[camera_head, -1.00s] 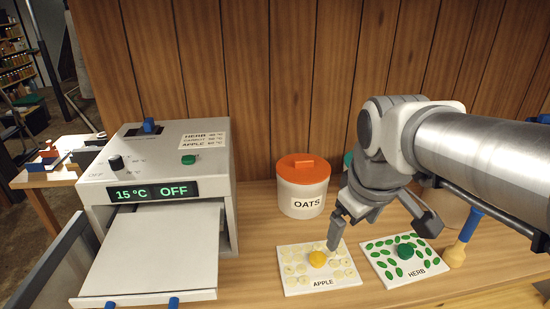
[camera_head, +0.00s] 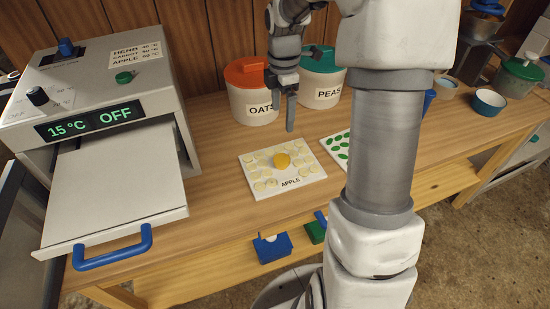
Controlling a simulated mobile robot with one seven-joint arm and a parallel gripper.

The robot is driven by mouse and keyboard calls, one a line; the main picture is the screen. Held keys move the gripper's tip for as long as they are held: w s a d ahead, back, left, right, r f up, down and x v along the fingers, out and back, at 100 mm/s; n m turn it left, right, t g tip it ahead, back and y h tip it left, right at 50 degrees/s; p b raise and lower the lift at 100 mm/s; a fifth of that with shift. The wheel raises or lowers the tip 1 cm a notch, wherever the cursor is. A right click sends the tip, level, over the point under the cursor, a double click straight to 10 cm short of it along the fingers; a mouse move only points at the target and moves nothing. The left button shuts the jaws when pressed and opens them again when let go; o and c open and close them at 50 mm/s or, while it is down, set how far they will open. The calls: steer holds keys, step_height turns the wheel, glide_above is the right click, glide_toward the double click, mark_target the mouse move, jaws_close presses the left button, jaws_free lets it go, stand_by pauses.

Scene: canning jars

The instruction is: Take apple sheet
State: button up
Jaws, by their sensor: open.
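The apple sheet (camera_head: 262,186) is a white square tray labelled APPLE with pale slices and a yellow knob (camera_head: 282,160) in its middle. It lies flat on the wooden counter, right of the dehydrator. My gripper (camera_head: 284,112) points down above and behind the sheet, in front of the OATS and PEAS tubs. It is open and apart from the knob, with nothing visible between its fingers. The herb sheet (camera_head: 335,146), with green leaves, is mostly hidden behind my arm.
The dehydrator (camera_head: 150,98) reads 15 °C OFF, and its white drawer (camera_head: 115,190) with a blue handle is pulled out empty. The OATS tub (camera_head: 247,100) and PEAS tub (camera_head: 318,88) stand behind the sheet. Counter between drawer and sheet is clear.

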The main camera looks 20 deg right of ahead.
steer(key=b, duration=0.2)
glide_above(282, 159)
steer(key=f, duration=1.1)
steer(key=shift+w+d, duration=0.1)
steer(key=shift+w, duration=0.3)
steer(key=f, duration=0.4)
steer(key=shift+s+f, duration=0.35)
steer(key=shift+s, duration=0.05)
steer(key=shift+f, duration=0.35)
jaws_close()
steer(key=shift+r, duration=0.1)
